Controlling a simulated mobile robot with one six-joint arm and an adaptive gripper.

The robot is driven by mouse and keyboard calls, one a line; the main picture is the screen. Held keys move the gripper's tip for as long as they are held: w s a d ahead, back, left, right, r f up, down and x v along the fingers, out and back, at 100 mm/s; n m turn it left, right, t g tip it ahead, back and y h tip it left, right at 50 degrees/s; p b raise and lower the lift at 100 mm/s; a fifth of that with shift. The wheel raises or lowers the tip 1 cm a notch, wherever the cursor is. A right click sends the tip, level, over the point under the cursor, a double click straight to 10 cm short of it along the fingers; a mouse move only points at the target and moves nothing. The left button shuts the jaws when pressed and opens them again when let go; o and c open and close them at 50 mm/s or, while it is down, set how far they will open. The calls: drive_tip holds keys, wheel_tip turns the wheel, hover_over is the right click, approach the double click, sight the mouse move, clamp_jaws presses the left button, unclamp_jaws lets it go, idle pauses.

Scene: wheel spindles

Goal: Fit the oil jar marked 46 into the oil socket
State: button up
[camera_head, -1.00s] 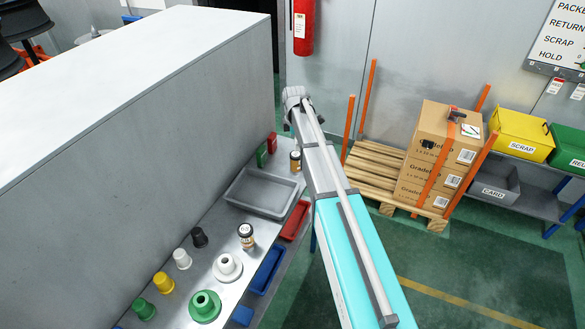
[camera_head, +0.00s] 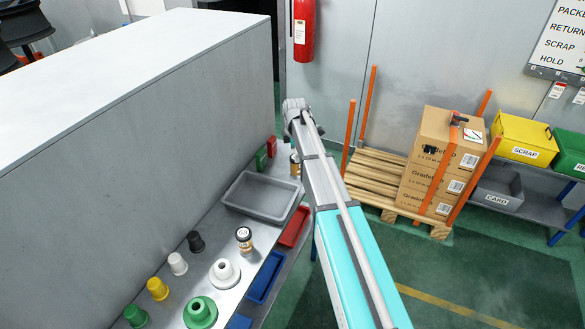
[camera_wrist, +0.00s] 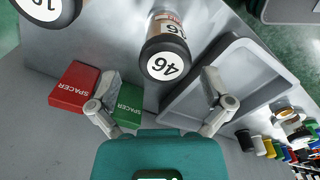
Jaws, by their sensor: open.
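The oil jar marked 46 (camera_wrist: 166,58) has a black lid with a white disc and a brown, labelled body. In the wrist view it stands beyond my open gripper (camera_wrist: 160,108), centred between the two fingers and apart from them. In the head view, a jar beside my arm (camera_head: 295,164), just past the tray, appears to be the same one. My gripper is hidden behind the arm there. A second jar (camera_wrist: 45,8) is cut off at the wrist view's top left; its number is only partly visible. I cannot identify the oil socket in either view.
A red spacer (camera_wrist: 75,86) and green spacer (camera_wrist: 129,104) lie close to the left finger. A grey tray (camera_head: 232,204) is beside the jar. Another jar (camera_head: 244,240), flanged white (camera_head: 225,272) and green (camera_head: 200,312) parts and several coloured cups stand along the bench by the wall.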

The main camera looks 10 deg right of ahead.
sight(295, 164)
drive_tip(key=shift+f, duration=0.1)
drive_tip(key=shift+s+f+b, duration=0.15)
drive_tip(key=shift+f+b, duration=2.4)
drive_tip(key=shift+b, duration=0.05)
drive_tip(key=shift+c, duration=0.3)
drive_tip(key=shift+r, duration=0.1)
drive_tip(key=c, duration=1)
